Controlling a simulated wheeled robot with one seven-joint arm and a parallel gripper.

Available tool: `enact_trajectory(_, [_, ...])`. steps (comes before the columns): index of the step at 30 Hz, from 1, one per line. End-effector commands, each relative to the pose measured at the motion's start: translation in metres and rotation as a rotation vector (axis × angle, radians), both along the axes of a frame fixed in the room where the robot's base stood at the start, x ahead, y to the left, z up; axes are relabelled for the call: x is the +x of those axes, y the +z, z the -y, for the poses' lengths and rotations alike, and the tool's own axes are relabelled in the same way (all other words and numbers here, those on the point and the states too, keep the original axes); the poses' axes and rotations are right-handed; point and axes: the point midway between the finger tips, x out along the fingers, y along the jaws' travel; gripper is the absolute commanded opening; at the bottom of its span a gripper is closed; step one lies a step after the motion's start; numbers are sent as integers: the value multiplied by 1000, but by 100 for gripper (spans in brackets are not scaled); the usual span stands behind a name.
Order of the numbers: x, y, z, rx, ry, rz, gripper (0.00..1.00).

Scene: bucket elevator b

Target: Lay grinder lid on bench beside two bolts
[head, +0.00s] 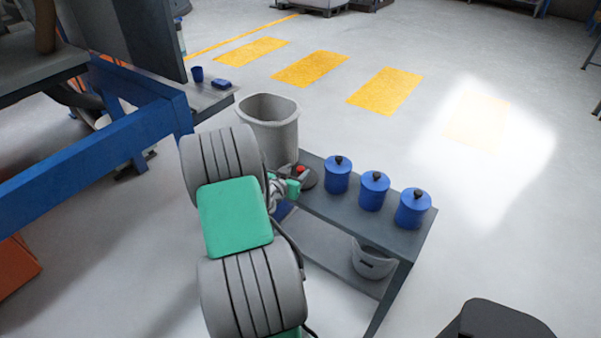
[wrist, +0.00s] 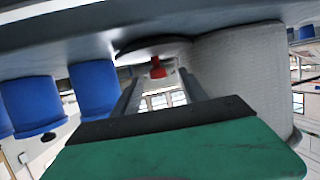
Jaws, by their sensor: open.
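A round grey lid with a red knob, which looks like the grinder lid (head: 309,183), is at the far left end of the grey bench (head: 408,225). It also shows in the wrist view (wrist: 136,52), which is upside down, and appears to lie flat on the bench top. My gripper (wrist: 160,76) is open, its two fingers pointing at the lid with the red knob (wrist: 158,68) between them in the picture. I cannot tell whether they touch it. In the head view my arm partly hides this end of the bench. I see no bolts.
Three blue canisters with black knobs (head: 374,190) stand in a row along the bench. A tall grey bin (head: 272,128) stands just behind the lid. A grey bucket (head: 373,262) is on the lower shelf. A blue frame (head: 90,155) is at the left.

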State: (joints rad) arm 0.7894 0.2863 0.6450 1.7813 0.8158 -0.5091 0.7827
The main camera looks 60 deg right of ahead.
Motion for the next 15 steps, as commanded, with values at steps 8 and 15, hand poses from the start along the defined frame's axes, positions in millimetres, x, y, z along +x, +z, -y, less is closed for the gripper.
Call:
enact_trajectory(8, [-1, -11, 34, 1, 0, 0, 50])
enact_trajectory(15, [-1, -11, 34, 1, 1, 0, 45])
